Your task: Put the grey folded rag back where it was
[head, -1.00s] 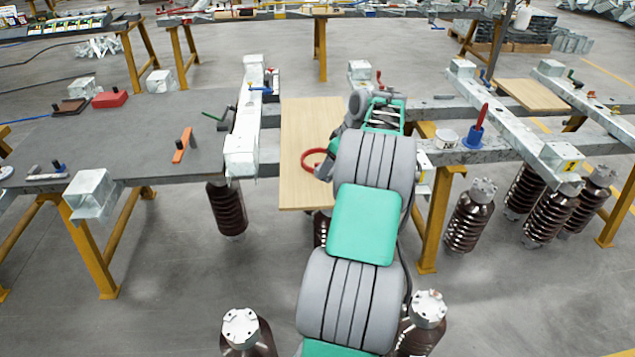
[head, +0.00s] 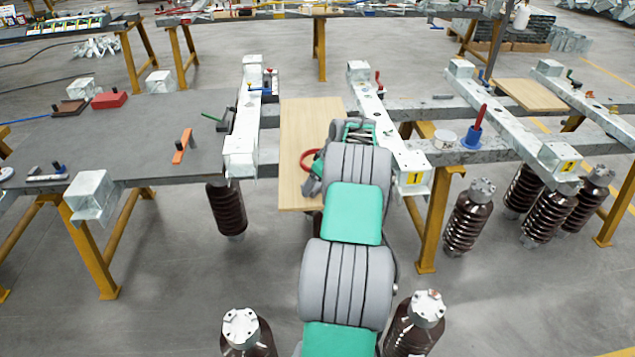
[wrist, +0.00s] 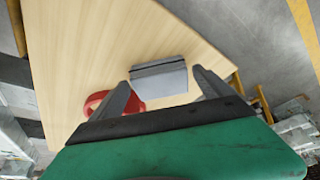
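The grey folded rag (wrist: 160,84) lies on the light wooden board (wrist: 90,50) in the wrist view, between and a little beyond my fingertips. My gripper (wrist: 161,77) is open, with one finger on each side of the rag and a visible gap at both sides. I cannot tell how high the fingertips are above the board. In the head view the board (head: 298,120) shows, but my arm hides the rag and most of my gripper.
A red ring-shaped thing (wrist: 98,102) is beside my left finger; it also shows in the head view (head: 308,160). Metal beams (head: 245,125) flank the board.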

